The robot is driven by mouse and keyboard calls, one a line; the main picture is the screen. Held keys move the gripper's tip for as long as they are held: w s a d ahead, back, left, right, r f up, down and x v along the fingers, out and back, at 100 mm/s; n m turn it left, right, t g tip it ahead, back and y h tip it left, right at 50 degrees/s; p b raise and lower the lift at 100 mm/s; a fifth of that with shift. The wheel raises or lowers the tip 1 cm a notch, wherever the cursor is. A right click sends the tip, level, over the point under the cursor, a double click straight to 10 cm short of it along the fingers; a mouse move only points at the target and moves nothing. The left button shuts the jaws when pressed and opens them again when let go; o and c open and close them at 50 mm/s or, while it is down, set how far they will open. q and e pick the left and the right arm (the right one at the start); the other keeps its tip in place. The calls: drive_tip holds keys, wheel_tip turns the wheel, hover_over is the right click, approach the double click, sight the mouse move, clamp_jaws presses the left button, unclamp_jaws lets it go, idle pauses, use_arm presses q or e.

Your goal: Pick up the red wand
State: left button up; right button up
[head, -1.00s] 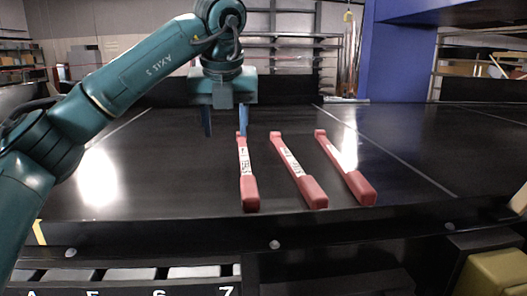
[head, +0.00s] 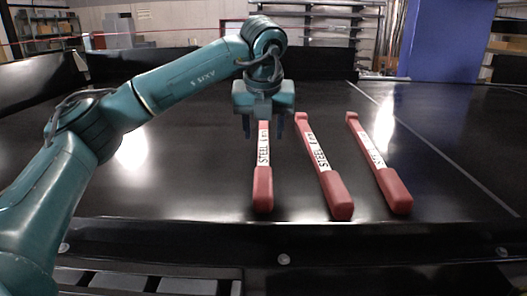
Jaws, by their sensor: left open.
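Three red wands with white labels lie side by side on the black conveyor, handles toward me. The left wand (head: 263,190) has a label that reads "STEEL" and more. The middle wand (head: 334,188) and the right wand (head: 391,184) lie slanted to its right. My left gripper (head: 263,128) points down over the far part of the left wand. Its two fingers are apart, one on each side of that wand in this view. I cannot tell how high the fingertips are above the belt. The gripper hides the wand's far tip. My right gripper is not in view.
The black conveyor surface (head: 185,185) is clear left of the wands. Its near edge with a dark rail (head: 330,240) runs across the front. A blue pillar (head: 447,40) and shelves (head: 325,35) stand behind it.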

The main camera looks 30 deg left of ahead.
sight(264, 152)
use_arm(q)
drive_tip(key=x, duration=0.1)
drive_tip(key=p+x, duration=0.1)
drive_tip(key=x, duration=0.3)
drive_tip(key=shift+s+d+f+p, duration=0.2)
drive_tip(key=shift+s+p, duration=0.1)
drive_tip(key=shift+s, duration=0.1)
drive_tip(key=shift+c, duration=0.3)
drive_tip(key=shift+r, duration=0.1)
clamp_jaws()
